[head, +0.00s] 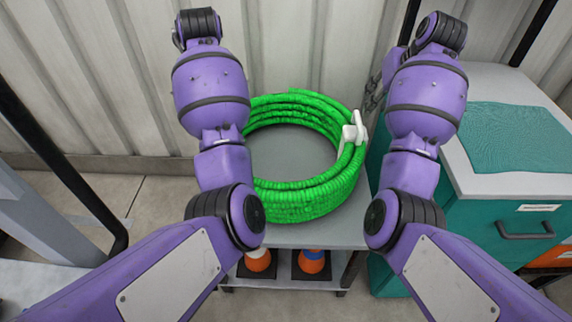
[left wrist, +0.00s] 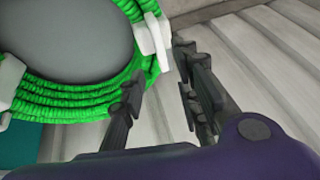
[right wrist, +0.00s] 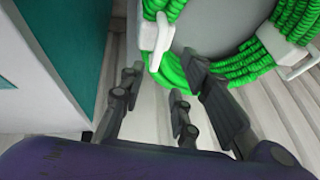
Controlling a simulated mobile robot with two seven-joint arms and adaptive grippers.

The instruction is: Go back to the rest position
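A coiled green hose (head: 310,195) lies as a ring on a grey stand (head: 350,225) in the head view. A white clip (head: 353,135) sits on its right side; a white clip also shows in the right wrist view (right wrist: 155,35) and in the left wrist view (left wrist: 152,38). My right gripper (right wrist: 158,88) is open and empty, with a white clip just beyond its fingers. In the head view it is partly hidden behind my right arm. My left gripper (left wrist: 160,75) is open and empty, beside a white clip and the hose. My left arm hides it in the head view.
A teal cabinet (head: 480,230) with a white top and a teal mat (head: 515,135) stands close on the right. Orange cones (head: 258,260) are on the stand's lower shelf. A corrugated wall (head: 110,80) is behind. Free floor (head: 150,195) shows at the left.

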